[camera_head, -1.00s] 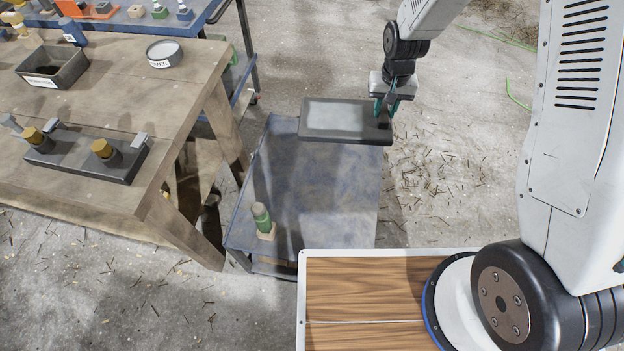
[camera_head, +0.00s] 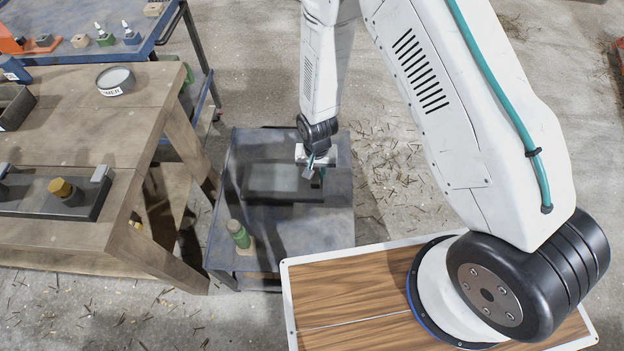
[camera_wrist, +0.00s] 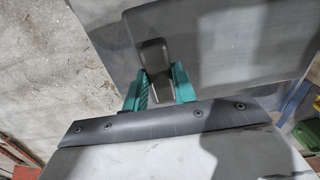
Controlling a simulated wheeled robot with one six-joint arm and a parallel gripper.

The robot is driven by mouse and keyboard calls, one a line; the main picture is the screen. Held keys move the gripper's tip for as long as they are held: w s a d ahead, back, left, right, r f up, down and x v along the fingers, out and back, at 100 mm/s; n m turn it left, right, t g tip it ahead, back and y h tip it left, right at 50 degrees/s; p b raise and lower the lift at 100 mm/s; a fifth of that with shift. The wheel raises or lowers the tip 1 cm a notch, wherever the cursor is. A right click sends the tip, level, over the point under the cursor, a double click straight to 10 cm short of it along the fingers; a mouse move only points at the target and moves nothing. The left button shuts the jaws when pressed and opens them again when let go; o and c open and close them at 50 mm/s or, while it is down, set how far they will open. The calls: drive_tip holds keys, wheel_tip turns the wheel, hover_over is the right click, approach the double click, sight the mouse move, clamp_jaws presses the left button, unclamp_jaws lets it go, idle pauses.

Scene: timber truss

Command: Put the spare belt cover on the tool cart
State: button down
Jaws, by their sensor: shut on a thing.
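The spare belt cover (camera_head: 275,181) is a flat grey rectangular panel with a dark rim. It is over the upper part of the blue-grey top of the tool cart (camera_head: 296,236); I cannot tell if it touches the top. My gripper (camera_head: 314,175) is shut on the cover's right end. In the wrist view my gripper's teal fingers (camera_wrist: 158,88) close on a raised grey block of the cover (camera_wrist: 215,40). The fingertips are partly hidden in the head view.
A green bottle-like object on a small block (camera_head: 239,236) stands at the cart's front left. A wooden workbench (camera_head: 110,150) with a dark fixture and a round tin (camera_head: 115,79) is on the left. A blue table (camera_head: 90,40) is behind it. The cart's front right is clear.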

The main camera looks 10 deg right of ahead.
drive_tip(key=shift+w+f, duration=0.1)
drive_tip(key=shift+f, duration=2.2)
drive_tip(key=c, duration=1.1)
unclamp_jaws()
